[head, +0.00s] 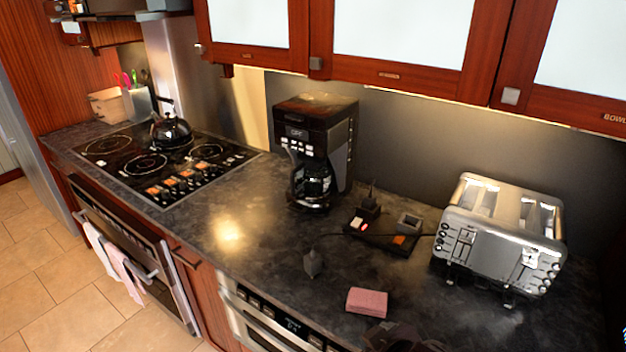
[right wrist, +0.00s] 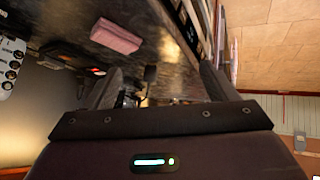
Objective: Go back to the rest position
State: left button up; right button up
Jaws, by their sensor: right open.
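My right gripper (head: 402,338) shows as a dark shape at the bottom edge of the head view, just in front of the pink sponge. In the right wrist view its two dark fingers (right wrist: 160,76) stand apart with nothing held between them. The microwave drawer (head: 268,318) is built in under the counter at the bottom of the head view. Its front looks closed, though its lower part is cut off. My left gripper is not in view.
The pink sponge (head: 367,301) lies near the counter's front edge. A small dark object (head: 312,262) stands left of it. A coffee maker (head: 315,150), a dark tray (head: 385,236) and a toaster (head: 500,235) stand behind. A kettle (head: 170,130) sits on the stove (head: 160,165).

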jog(key=s+d+f+m+g+h, duration=0.2)
jog(key=s+d+f+m+g, duration=0.3)
jog(key=s+d, duration=0.6)
notch_tip(320, 180, down, 33)
jog(key=s+a+g+b, duration=0.1)
jog(key=s+a+b, duration=0.1)
jog(key=b, duration=0.2)
jog(key=s+d+f+b, duration=0.1)
jog(key=s+d+f, duration=0.1)
jog(key=s+f, duration=0.7)
jog(key=s+d+f+g+b, duration=0.1)
jog(key=s+d+f, duration=0.1)
jog(key=s+f, duration=0.8)
jog(key=shift+s+f+h, duration=0.3)
jog(key=shift+f, duration=0.55)
